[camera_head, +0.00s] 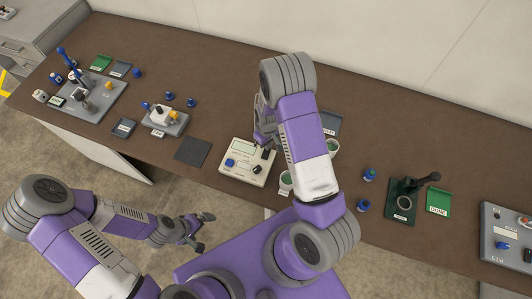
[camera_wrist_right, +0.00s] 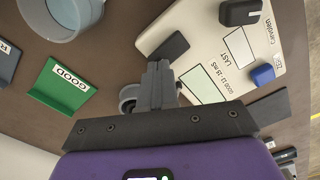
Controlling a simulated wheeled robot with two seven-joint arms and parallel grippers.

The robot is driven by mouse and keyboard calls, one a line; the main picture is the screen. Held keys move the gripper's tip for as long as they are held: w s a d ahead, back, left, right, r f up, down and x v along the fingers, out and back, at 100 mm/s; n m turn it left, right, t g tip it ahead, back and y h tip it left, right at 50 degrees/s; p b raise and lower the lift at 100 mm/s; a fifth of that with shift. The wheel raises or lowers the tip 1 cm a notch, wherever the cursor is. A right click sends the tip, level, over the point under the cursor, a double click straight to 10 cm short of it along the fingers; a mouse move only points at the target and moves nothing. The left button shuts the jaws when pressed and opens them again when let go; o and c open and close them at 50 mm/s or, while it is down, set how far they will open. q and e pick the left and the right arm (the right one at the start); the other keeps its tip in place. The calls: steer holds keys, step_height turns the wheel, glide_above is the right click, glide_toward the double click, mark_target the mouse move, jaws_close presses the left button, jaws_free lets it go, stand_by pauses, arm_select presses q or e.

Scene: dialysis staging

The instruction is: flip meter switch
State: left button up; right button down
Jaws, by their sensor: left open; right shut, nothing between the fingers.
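The meter (camera_head: 244,163) is a cream box near the middle of the table, with a pale screen, a blue button (camera_head: 230,162) and dark parts on top. The right wrist view shows the meter (camera_wrist_right: 200,30) with two pale panels, the blue button (camera_wrist_right: 263,75), a black block (camera_wrist_right: 240,12) and a dark flat piece (camera_wrist_right: 168,48). I cannot tell which dark part is the switch. My right gripper (camera_wrist_right: 158,75) is shut and empty, at the meter's edge close to the dark flat piece; contact is unclear. My left gripper (camera_head: 203,231) is open and empty over the floor, short of the table.
A green GOOD tray (camera_wrist_right: 62,86) and a grey round cup (camera_wrist_right: 60,15) stand beside the meter. A dark mat (camera_head: 193,152) lies left of it. A green stand with a black lever (camera_head: 402,200) and a green DONE tray (camera_head: 438,202) are at the right.

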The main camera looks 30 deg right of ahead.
steer(key=shift+f+b, duration=0.9)
steer(key=shift+f, duration=0.15)
stand_by(0.5)
steer(key=shift+r, duration=0.2)
steer(key=shift+r+p, duration=2.5)
steer(key=shift+r, duration=0.9)
